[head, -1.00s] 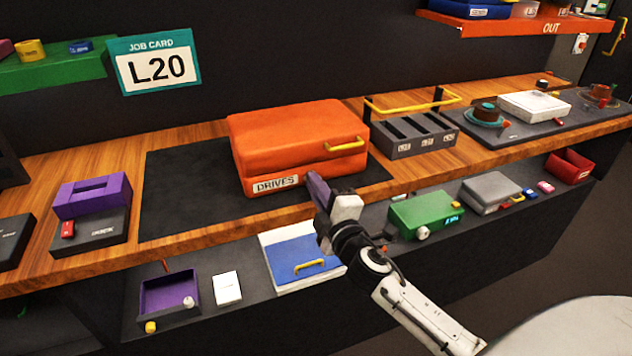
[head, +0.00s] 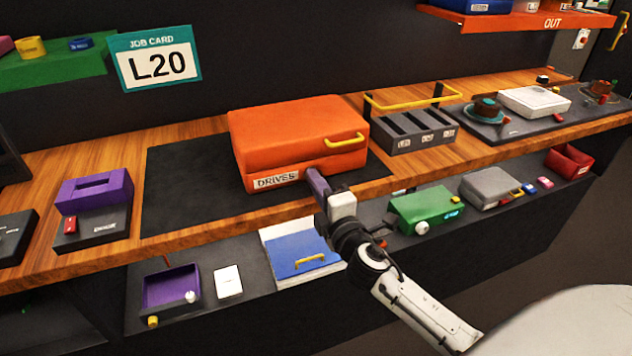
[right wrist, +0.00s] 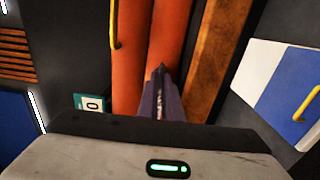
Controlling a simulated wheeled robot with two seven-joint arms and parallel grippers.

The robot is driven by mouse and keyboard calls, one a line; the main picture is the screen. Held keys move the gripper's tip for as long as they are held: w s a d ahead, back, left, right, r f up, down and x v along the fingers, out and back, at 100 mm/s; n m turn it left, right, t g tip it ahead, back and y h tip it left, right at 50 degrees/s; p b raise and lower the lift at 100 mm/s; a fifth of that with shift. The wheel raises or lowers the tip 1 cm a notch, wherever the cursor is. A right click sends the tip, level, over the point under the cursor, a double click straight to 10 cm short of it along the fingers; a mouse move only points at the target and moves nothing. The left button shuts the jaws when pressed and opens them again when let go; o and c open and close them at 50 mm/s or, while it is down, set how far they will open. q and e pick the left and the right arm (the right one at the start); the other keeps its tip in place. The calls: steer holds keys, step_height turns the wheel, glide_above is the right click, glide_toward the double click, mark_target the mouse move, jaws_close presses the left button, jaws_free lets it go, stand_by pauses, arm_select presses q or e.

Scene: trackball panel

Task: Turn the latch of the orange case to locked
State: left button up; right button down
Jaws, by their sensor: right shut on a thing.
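The orange case (head: 290,140) lies closed on a dark mat on the bench, with a yellow handle (head: 343,141) and a DRIVES label on its front. My right gripper (head: 313,175) reaches the case's front face, right of the label. Its purple fingers are together, and the tips also meet the orange case (right wrist: 130,60) near its seam in the right wrist view, where the gripper (right wrist: 160,75) shows from behind. The latch itself is hidden by the fingers, so its position cannot be seen. My left gripper is not in view.
The dark mat (head: 185,195) has bare room left of the case. A grey slotted rack (head: 415,132) with a yellow bar stands to the right. Below the bench edge, a lower shelf holds a blue-and-white box (head: 300,257), a green box (head: 425,208) and a purple tray (head: 170,287).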

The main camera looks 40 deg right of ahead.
steer(key=c, duration=1.9)
jaws_free()
steer(key=shift+c, duration=0.2)
